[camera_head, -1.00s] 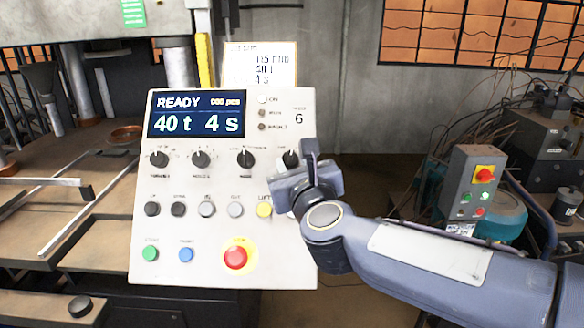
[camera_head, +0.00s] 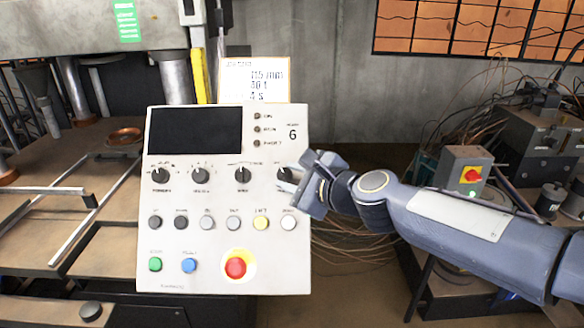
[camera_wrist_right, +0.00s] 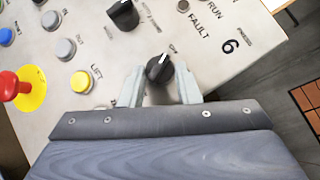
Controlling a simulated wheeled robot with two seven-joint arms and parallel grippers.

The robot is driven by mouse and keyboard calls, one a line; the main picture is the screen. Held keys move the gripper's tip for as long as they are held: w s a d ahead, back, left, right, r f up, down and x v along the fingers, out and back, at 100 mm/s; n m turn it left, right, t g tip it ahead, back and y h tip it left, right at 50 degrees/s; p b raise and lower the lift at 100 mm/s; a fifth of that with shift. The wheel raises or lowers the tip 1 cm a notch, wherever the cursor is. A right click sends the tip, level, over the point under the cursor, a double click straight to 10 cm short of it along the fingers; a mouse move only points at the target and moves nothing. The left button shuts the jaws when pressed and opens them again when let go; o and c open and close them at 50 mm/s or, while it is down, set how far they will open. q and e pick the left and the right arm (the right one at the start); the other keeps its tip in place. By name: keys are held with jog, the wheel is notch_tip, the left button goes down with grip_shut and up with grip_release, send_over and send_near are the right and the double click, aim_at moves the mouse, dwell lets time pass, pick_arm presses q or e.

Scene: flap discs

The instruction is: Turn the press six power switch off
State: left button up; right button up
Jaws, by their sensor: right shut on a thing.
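The press control panel (camera_head: 225,283) faces me, marked 6 at its upper right. Its display (camera_head: 195,130) is dark, and the small lamps (camera_head: 257,129) beside it look unlit. The power switch, a black rotary knob (camera_wrist_right: 158,69) with a white line, is the rightmost in the knob row. In the right wrist view it sits between the two fingers of my right gripper (camera_wrist_right: 160,80), which is shut on it. In the head view my right gripper (camera_head: 289,177) reaches the knob from the right and partly covers it. My left gripper is out of view.
A red emergency button (camera_head: 236,267) sits low on the panel, below a row of push buttons (camera_head: 207,223). A paper card (camera_head: 255,78) stands behind the panel. A grey switch box (camera_head: 462,162) with a red handle stands at the right.

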jog(key=shift+n, duration=0.3)
jog(key=o, duration=1)
jog(key=shift+c, duration=0.2)
jog(key=p+v, duration=0.2)
jog(key=v, duration=0.5)
jog(key=shift+s+d+r, duration=0.15)
jog(key=shift+s+d, duration=0.1)
jog(key=shift+d, duration=0.05)
